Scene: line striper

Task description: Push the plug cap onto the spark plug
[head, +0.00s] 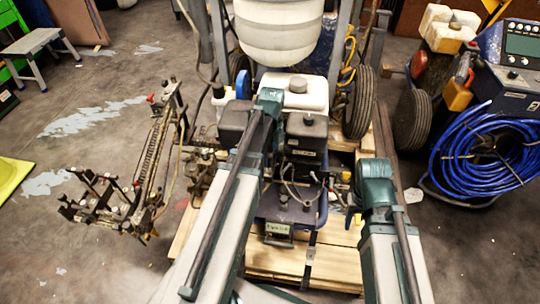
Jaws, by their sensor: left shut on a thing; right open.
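The engine (303,125) stands in the middle of the head view, with a white tank (301,92) on top. A thin dark lead (291,190) loops down its front. I cannot make out the plug cap or the spark plug. My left arm reaches up the picture to a teal joint beside the engine's left side. My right arm ends in a teal joint to the right of the engine, lower in the picture. The fingers of both grippers are hidden, so what they hold does not show.
The engine's machine stands on a wooden pallet (335,262). A metal frame with a spring (153,155) sticks out at left. A wheel (359,103) and a white drum (281,30) are behind. A blue hose coil (490,155) lies at right. Bare floor is at lower left.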

